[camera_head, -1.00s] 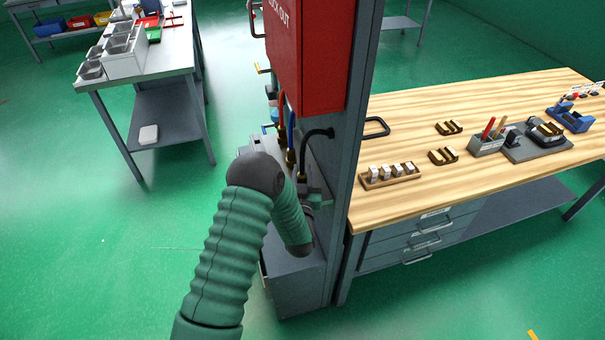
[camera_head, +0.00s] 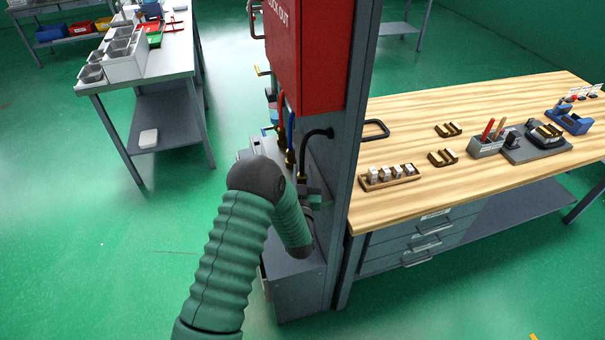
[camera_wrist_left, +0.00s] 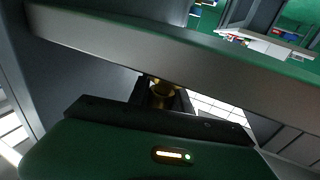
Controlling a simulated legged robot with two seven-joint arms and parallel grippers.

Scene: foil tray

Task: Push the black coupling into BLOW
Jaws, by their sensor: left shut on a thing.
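The black hose (camera_head: 315,134) bends over and runs down to a brass-coloured end (camera_head: 302,178) beside the grey panel. My left gripper (camera_head: 309,191) is at the lower end of this hose, partly hidden by my green forearm. In the left wrist view, the dark fingers of my left gripper (camera_wrist_left: 161,92) are shut around a brass-coloured fitting (camera_wrist_left: 162,87). I cannot tell how far the coupling sits in a port. The BLOW label cannot be made out. My right gripper is in neither view.
A red hose (camera_head: 281,112) and a blue hose (camera_head: 290,128) hang just left of the black one. A red lockout cabinet (camera_head: 308,60) is above. The upright post (camera_head: 355,150) and wooden bench (camera_head: 450,185) stand to the right. Green floor is open at left.

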